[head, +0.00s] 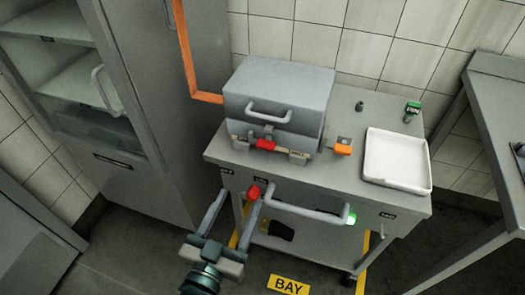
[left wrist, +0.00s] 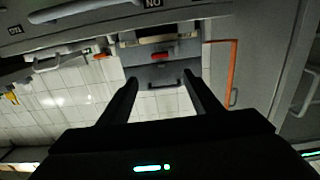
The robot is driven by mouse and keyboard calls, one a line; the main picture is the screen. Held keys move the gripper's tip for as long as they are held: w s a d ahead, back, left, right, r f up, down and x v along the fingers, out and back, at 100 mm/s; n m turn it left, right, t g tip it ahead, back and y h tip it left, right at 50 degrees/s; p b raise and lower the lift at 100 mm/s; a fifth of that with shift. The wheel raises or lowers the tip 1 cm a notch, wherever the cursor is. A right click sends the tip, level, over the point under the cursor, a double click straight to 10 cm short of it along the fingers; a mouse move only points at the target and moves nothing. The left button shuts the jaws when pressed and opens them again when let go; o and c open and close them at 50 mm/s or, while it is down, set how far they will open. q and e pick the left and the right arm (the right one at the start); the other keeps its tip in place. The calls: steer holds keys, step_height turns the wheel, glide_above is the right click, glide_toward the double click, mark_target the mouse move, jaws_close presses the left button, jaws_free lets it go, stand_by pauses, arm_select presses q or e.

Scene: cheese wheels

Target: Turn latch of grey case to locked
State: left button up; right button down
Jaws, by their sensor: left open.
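The grey case (head: 280,88) stands shut on the cart top, with a handle on its front. Its red latch (head: 265,144) is at the middle of the front, below the handle; I cannot tell its exact turn. The case (left wrist: 150,75) and red latch (left wrist: 160,57) also show upside down in the left wrist view, seen between the fingers. My left gripper (head: 236,201) is open and empty, in front of the cart and lower than the case, apart from the latch. My right gripper is in neither view.
The grey cart (head: 310,178) has a front handle bar (head: 305,213), a red knob (head: 254,192) and a green light (head: 350,218). An orange-topped fitting (head: 343,149), a white tray (head: 397,162) and a green item (head: 412,109) are right of the case. A cabinet (head: 150,100) stands left.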

mark_target(264, 148)
arm_select(q)
steer(key=p+x, duration=0.3)
steer(key=x, duration=1.4)
steer(key=shift+w, duration=0.1)
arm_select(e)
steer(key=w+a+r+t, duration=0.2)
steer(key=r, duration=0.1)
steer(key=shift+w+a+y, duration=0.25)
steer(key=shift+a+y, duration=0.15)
arm_select(q)
steer(key=c, duration=1)
